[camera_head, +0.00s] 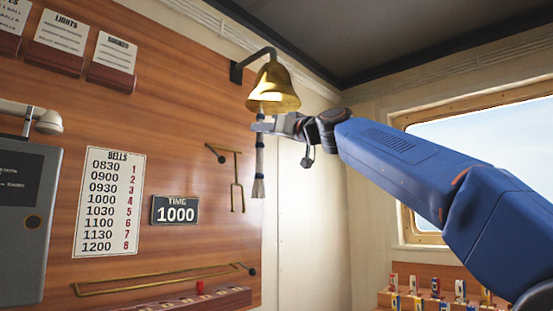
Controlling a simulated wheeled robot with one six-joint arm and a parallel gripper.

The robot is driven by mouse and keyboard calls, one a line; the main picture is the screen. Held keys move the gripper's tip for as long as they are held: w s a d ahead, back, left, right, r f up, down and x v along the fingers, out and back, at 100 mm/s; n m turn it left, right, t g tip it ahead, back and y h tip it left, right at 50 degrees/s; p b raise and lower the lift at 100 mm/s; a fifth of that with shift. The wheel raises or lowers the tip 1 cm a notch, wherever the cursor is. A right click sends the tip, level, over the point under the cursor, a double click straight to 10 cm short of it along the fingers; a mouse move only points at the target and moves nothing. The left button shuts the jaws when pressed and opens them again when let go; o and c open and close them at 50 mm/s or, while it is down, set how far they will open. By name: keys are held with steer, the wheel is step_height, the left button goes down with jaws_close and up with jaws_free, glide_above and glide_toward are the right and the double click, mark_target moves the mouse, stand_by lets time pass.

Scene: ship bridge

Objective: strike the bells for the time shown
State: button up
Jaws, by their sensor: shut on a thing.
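The brass bell (273,90) hangs from a dark bracket at the top of the wooden wall panel. A grey rope (259,170) with a frayed end hangs below it. My gripper (262,127) is just under the bell's rim, shut on the upper part of the rope. The time plate (175,210) reads 1000. The bells chart (110,202) lists times from 0830 to 1200 with red numbers 1 to 8; the 1000 row shows 4.
A grey cabinet (25,222) stands at the left. A brass rail (160,279) and a shelf with a red piece (200,287) are below the chart. A rack of small coloured items (435,290) is at lower right, under the window (490,140).

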steer(key=shift+w+d+f, duration=0.25)
steer(key=shift+w+d, duration=0.65)
steer(key=shift+w, duration=0.25)
steer(key=shift+w+d+f, duration=0.25)
steer(key=shift+w+d, duration=0.6)
steer(key=shift+w, duration=0.25)
steer(key=shift+f, duration=0.1)
steer(key=o, duration=1)
steer(key=shift+d, duration=0.1)
steer(key=shift+v, duration=3.95)
